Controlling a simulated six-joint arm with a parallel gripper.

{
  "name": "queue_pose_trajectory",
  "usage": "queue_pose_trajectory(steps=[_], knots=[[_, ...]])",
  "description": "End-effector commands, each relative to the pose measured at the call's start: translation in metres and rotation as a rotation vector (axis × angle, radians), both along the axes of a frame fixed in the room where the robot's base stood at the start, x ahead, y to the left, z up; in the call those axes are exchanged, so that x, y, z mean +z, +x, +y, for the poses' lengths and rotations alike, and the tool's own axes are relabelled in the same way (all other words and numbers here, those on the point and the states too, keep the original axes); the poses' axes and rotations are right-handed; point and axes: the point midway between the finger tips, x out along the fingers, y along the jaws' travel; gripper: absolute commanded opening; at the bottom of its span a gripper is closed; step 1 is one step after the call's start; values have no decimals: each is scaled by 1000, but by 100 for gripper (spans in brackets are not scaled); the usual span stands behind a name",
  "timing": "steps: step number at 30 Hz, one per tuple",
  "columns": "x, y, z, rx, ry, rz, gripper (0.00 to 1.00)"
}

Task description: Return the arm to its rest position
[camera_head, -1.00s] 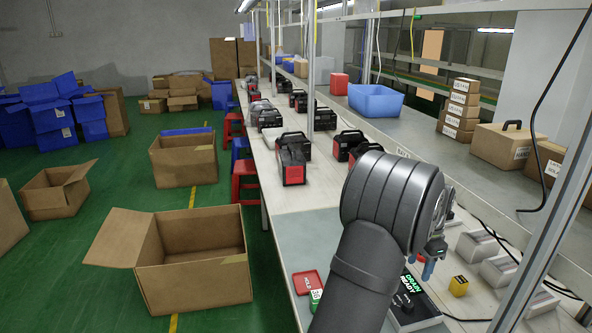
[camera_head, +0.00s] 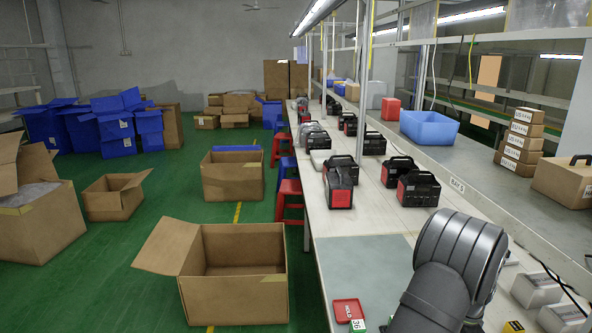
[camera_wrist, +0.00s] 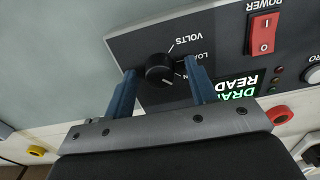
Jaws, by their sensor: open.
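My gripper (camera_wrist: 160,70) shows in the wrist view with its two blue fingers apart, one on each side of a black round knob (camera_wrist: 160,70). Whether the fingers touch the knob cannot be told; it looks a little beyond them. The knob sits on a dark panel (camera_wrist: 130,45) marked VOLTS and LOAD, with a red power switch (camera_wrist: 263,33) and a lit green display (camera_wrist: 238,90) reading DRAIN READY. In the head view my arm stands over the bench at the lower right, and my gripper is hidden behind it or out of frame.
A red HOLD marker (camera_head: 348,310) lies on the grey mat's (camera_head: 365,270) near edge. Black and red power stations (camera_head: 340,185) stand farther along the bench. A blue bin (camera_head: 429,127) and stacked cartons (camera_head: 520,142) are on the right shelf. An open carton (camera_head: 235,290) stands on the floor left.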

Motion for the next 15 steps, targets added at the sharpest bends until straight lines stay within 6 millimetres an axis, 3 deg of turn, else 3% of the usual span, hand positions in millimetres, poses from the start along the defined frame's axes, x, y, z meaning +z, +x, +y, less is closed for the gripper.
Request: queue_pose_trajectory(steps=[10, 15], knots=[[3, 0, 0, 2, -1, -1, 52], [19, 0, -1, 0, -2, -2, 52]])
